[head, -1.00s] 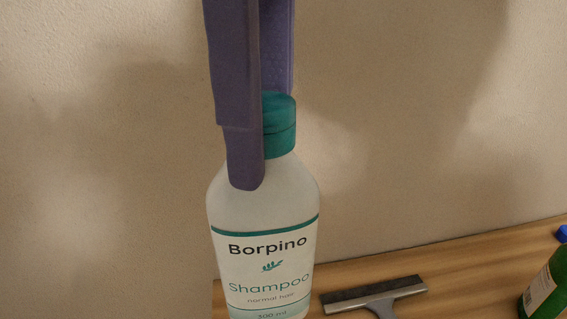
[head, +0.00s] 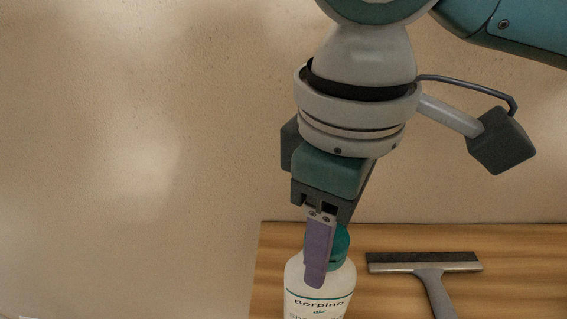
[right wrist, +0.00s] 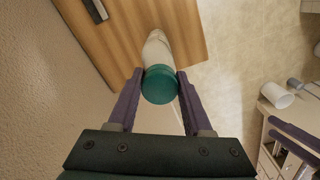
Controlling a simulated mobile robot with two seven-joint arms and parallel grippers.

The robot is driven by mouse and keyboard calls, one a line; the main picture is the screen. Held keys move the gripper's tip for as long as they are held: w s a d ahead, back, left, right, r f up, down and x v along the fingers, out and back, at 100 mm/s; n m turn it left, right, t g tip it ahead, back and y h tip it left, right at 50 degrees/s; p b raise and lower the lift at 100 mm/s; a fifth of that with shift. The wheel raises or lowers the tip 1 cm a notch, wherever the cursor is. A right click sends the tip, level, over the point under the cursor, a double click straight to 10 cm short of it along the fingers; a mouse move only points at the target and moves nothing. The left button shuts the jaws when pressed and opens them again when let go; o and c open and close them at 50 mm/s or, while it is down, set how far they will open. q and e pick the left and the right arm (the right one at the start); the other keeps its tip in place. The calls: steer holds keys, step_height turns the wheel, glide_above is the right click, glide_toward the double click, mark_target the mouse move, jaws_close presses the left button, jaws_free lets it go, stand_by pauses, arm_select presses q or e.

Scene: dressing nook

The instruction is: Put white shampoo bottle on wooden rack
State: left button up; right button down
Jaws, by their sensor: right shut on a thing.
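The white shampoo bottle (head: 318,279) has a teal cap and a "Borpino" label. It shows at the bottom of the head view, its base cut off by the picture edge. My right gripper (head: 320,270) is shut on it near the cap, pointing down. In the right wrist view the teal cap (right wrist: 159,86) lies between the two purple fingers, with the white body beyond. A wooden surface (head: 520,280) lies behind and below the bottle; I cannot tell whether it is the rack or whether the bottle touches it. Purple bars, likely my left gripper (right wrist: 295,141), show at the right wrist view's edge.
A squeegee (head: 425,263) lies on the wood right of the bottle. A plain wall (head: 130,150) stands behind and to the left. In the right wrist view a white cup (right wrist: 277,95) and a drawer unit (right wrist: 268,130) are at the right. Wood beside the squeegee is bare.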

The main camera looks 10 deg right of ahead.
steer(key=shift+f, duration=0.7)
steer(key=shift+c, duration=1.6)
jaws_free()
steer(key=shift+f, duration=0.15)
step_height(320, 180, up, 12)
steer(key=shift+r, duration=0.15)
